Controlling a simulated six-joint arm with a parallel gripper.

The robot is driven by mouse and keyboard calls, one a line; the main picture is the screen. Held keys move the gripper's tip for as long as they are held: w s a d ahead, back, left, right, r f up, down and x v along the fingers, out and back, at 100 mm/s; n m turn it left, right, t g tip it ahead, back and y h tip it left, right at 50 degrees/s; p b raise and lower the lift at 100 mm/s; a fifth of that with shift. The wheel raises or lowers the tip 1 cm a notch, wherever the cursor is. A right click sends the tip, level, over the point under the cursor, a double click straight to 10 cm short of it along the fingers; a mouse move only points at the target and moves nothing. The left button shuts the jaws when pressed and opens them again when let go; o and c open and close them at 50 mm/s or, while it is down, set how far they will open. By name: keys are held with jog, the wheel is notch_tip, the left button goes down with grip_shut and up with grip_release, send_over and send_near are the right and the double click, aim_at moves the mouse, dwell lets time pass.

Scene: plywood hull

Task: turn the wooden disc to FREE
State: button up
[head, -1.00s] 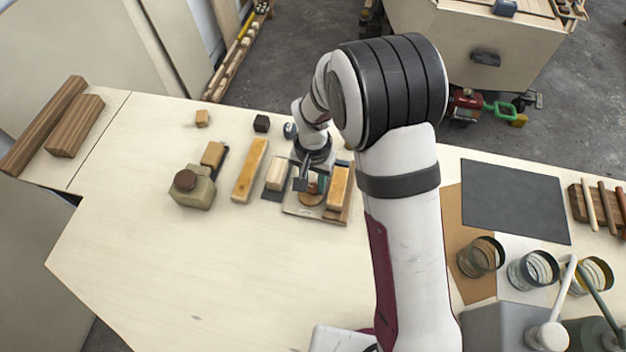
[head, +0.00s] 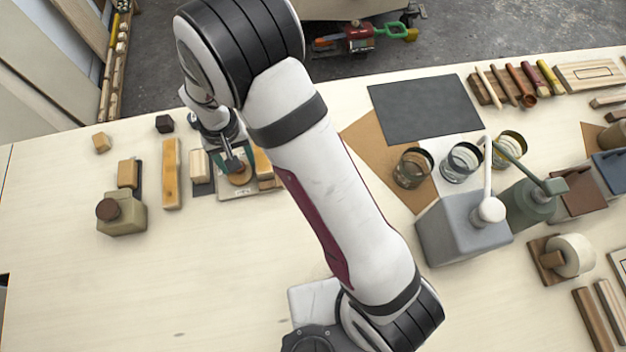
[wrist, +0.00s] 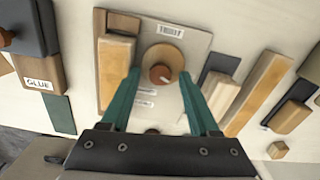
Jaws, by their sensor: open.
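The round wooden disc (wrist: 151,53) lies on a pale plate (wrist: 196,43) in the wrist view, with a small red-brown knob (wrist: 160,73) at its near side. The disc also shows in the head view (head: 240,180), partly hidden by my gripper. My gripper (wrist: 159,76) is open, with its two green fingers on either side of the knob and nothing between them that is clearly touched. I cannot tell its height above the disc.
Wooden blocks flank the plate: one (wrist: 115,65) on the left and one (wrist: 220,93) on the right. A long wooden bar (head: 171,175) and an olive bottle (head: 122,215) stand further left. Glass jars (head: 412,168) stand right of my arm. The front left table is clear.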

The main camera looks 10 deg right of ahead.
jog(key=n, duration=1)
jog(key=shift+n, duration=0.3)
jog(key=n, duration=0.7)
jog(key=shift+n, duration=0.4)
notch_tip(320, 180, up, 16)
jog(key=s+d+r+m, duration=0.2)
jog(key=s+d+m, duration=0.5)
jog(key=s+m, duration=0.2)
jog(key=s+d+r+m+y, duration=0.1)
jog(key=s+d+m, duration=0.7)
jog(key=m, duration=0.5)
jog(key=shift+s+r+m+y, duration=0.3)
jog(key=shift+s+r, duration=0.05)
jog(key=shift+s, duration=0.75)
jog(key=s+m, duration=0.1)
jog(key=s+f+m, duration=0.1)
jog(key=shift+s+d+m, duration=0.2)
jog(key=shift+s+m, duration=0.1)
jog(key=shift+m, duration=0.1)
